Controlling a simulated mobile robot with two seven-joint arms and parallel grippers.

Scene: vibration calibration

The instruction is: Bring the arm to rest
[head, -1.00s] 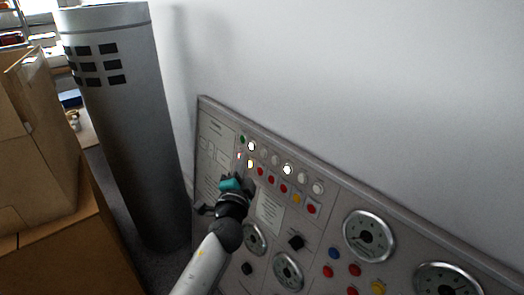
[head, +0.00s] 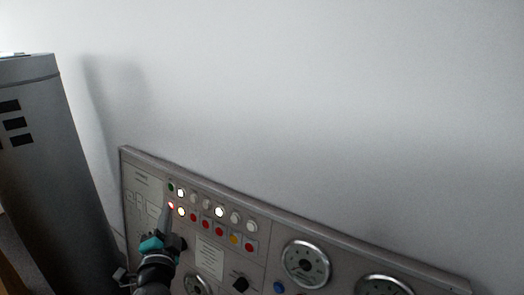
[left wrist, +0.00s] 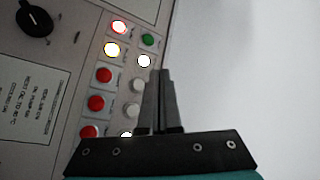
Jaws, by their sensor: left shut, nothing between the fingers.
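My left gripper (head: 166,212) is shut and empty in front of the control panel (head: 262,265). Its two dark fingers point up the panel, close to a lit red lamp (head: 171,205) and a lit yellow lamp (head: 181,211). In the left wrist view the closed fingers (left wrist: 160,75) overlap the column of white lamps at the panel's edge. I cannot tell whether they touch the panel. A black knob (left wrist: 34,18) and a printed label (left wrist: 32,100) also show there. My right gripper is not in view.
A plain white wall (head: 330,100) rises behind the panel. A grey cylinder (head: 40,170) with dark slots stands at the left. Round gauges (head: 305,263) sit on the panel's lower right part.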

